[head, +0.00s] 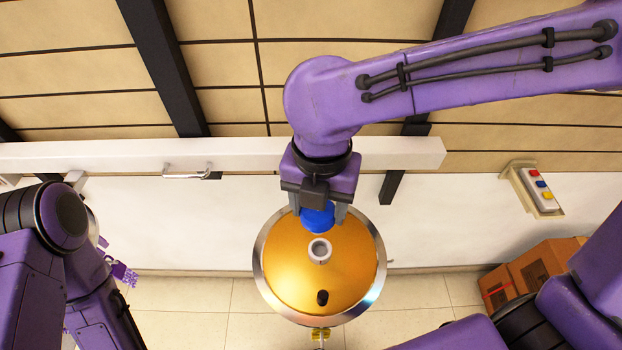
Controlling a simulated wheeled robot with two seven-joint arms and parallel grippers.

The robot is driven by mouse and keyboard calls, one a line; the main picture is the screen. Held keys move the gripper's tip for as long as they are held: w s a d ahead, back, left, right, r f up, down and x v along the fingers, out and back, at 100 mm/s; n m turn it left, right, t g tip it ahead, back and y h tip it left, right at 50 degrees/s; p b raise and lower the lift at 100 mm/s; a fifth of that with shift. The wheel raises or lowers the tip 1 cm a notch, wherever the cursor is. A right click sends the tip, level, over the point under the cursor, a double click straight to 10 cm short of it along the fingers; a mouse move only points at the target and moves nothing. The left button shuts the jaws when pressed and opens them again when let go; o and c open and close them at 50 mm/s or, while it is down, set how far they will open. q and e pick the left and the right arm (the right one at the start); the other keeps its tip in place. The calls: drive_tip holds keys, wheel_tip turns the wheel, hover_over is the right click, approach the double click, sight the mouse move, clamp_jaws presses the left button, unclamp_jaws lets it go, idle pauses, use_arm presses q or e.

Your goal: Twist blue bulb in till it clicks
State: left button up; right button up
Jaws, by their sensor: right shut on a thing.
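The blue bulb (318,219) is between the fingers of my right gripper (318,211), which is shut on it. The gripper comes down over the far part of the gold chandelier dish (285,265), which has a shiny metal rim. The bulb's lower end and whatever lies under it are hidden, so I cannot tell whether it sits in a socket. A pale round socket-like fitting (319,251) is at the dish's middle, and a dark oval opening (322,298) is nearer its front edge. My left arm shows at the left; its gripper is not clearly visible.
A white beam (100,154) with a metal handle (187,172) runs behind the dish. A button box (540,190) with red, blue and yellow buttons is at the right. Cardboard boxes (540,268) stand below it. The tiled floor (190,300) left of the dish looks clear.

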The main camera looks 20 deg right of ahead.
sight(326, 228)
drive_tip(key=s, duration=0.1)
drive_tip(key=s+f, duration=0.1)
drive_tip(key=s, duration=0.1)
drive_tip(key=shift+s, duration=0.15)
drive_tip(key=shift+s+f, duration=0.2)
drive_tip(key=shift+f, duration=0.1)
drive_tip(key=w+f, duration=0.2)
drive_tip(key=shift+w+f, duration=0.25)
drive_tip(key=shift+f, duration=0.25)
drive_tip(key=shift+s+f, duration=0.35)
drive_tip(key=shift+s, duration=0.15)
drive_tip(key=shift+s+f, duration=0.1)
drive_tip(key=shift+f, duration=0.1)
drive_tip(key=shift+c, duration=0.3)
drive_tip(key=shift+w+f, duration=0.3)
drive_tip(key=shift+f, duration=0.35)
drive_tip(key=shift+w+m, duration=0.1)
drive_tip(key=shift+m, duration=0.6)
drive_tip(key=m, duration=0.6)
drive_tip(key=shift+s+d+r+m, duration=0.1)
drive_tip(key=shift+s+m, duration=0.15)
drive_tip(key=shift+m, duration=0.05)
drive_tip(key=m, duration=0.5)
use_arm(q)
drive_tip(key=shift+s+r, duration=0.15)
drive_tip(key=shift+s, duration=0.95)
